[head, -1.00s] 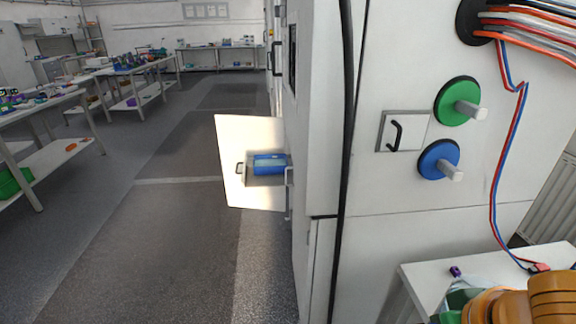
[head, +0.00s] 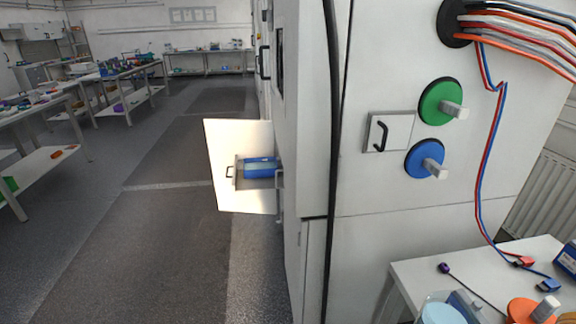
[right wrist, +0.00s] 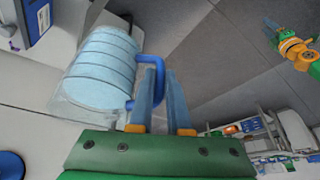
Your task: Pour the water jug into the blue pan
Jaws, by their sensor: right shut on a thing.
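The blue pan (head: 260,167) sits at a pale open panel on the left side of the cabinet in the head view. The water jug (right wrist: 105,62) is a clear vessel holding light blue water, with a blue handle (right wrist: 152,75). My right gripper (right wrist: 163,75) is shut on that handle. A light blue round shape (head: 440,313) at the bottom edge of the head view looks like the jug, cut off by the frame. The jug is well apart from the pan. An orange and green arm, apparently my left, shows small in the right wrist view; its gripper state is unclear.
A white table (head: 415,270) at the lower right carries cables, a blue box (head: 567,258) and an orange disc (head: 530,311). Green (head: 440,103) and blue (head: 425,159) knobs project from the cabinet face. The floor at left is open, with benches (head: 40,170) beyond.

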